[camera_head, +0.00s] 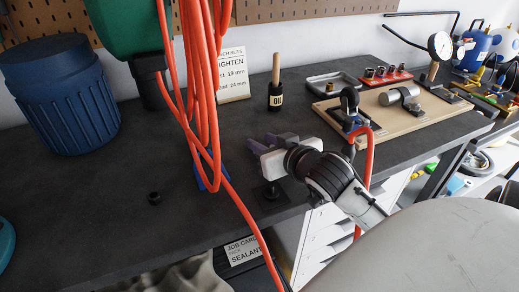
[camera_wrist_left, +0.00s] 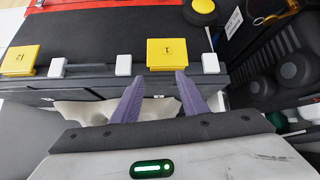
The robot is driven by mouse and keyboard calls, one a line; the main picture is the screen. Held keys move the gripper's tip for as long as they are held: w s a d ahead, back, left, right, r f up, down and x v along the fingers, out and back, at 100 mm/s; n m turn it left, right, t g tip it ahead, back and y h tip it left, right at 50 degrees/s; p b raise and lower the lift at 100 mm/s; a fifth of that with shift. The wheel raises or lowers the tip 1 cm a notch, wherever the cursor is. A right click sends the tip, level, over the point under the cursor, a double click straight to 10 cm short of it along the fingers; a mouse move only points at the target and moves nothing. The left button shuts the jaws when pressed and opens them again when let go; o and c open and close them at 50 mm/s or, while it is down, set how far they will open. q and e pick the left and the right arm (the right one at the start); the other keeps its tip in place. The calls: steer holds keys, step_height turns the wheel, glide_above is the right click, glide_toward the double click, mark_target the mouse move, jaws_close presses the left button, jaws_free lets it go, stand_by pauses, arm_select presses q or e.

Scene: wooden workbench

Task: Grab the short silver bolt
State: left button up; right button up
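I cannot pick out a short silver bolt in either view. A small dark nut-like piece (camera_head: 155,198) lies on the dark bench top (camera_head: 105,220) in the head view.
A blue ribbed bin (camera_head: 62,100) stands at the left. Orange hoses (camera_head: 205,110) hang across the middle. The left bench area is mostly clear.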

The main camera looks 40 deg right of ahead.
steer(key=shift+s, duration=0.1)
jaws_close()
arm_select(q)
steer(key=shift+s, duration=0.1)
arm_select(e)
steer(key=shift+r, duration=0.1)
